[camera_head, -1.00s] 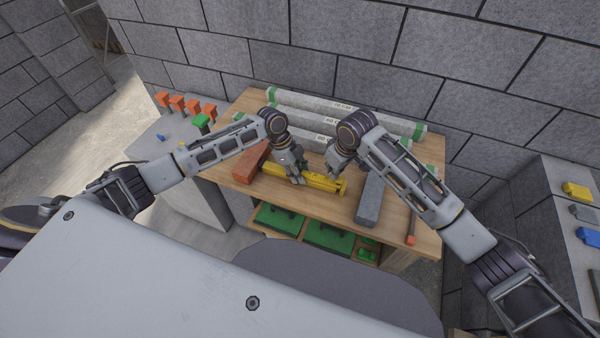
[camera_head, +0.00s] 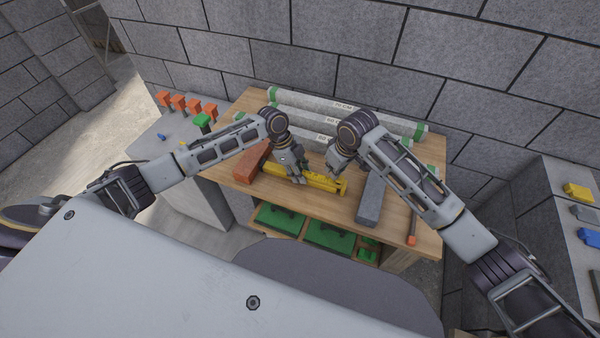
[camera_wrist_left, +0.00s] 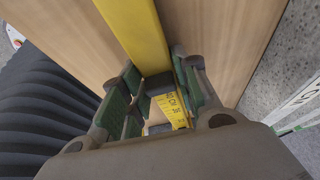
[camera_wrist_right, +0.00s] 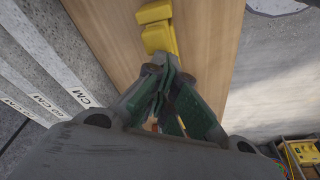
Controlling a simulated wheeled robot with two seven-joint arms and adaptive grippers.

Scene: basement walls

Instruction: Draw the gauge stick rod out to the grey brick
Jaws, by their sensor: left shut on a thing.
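The yellow gauge stick (camera_head: 322,182) lies on the wooden bench between the red brick and the grey brick. Its right end stands short of the grey brick (camera_head: 370,198), with bare wood between. My left gripper (camera_head: 297,180) is shut on the stick's yellow body; its left wrist view shows the body (camera_wrist_left: 137,30) passing between the fingers, with black scale marks. My right gripper (camera_head: 333,171) hangs above the stick's right end. In the right wrist view its fingertips (camera_wrist_right: 165,68) meet just beside the yellow end piece (camera_wrist_right: 157,30); I see nothing clearly held.
The red brick (camera_head: 251,162) lies at the stick's left end. Grey bars with green ends and centimetre labels (camera_head: 345,104) lie along the bench's back. An orange-tipped tool (camera_head: 412,238) lies right of the grey brick. Green cases (camera_head: 328,235) sit on the shelf below.

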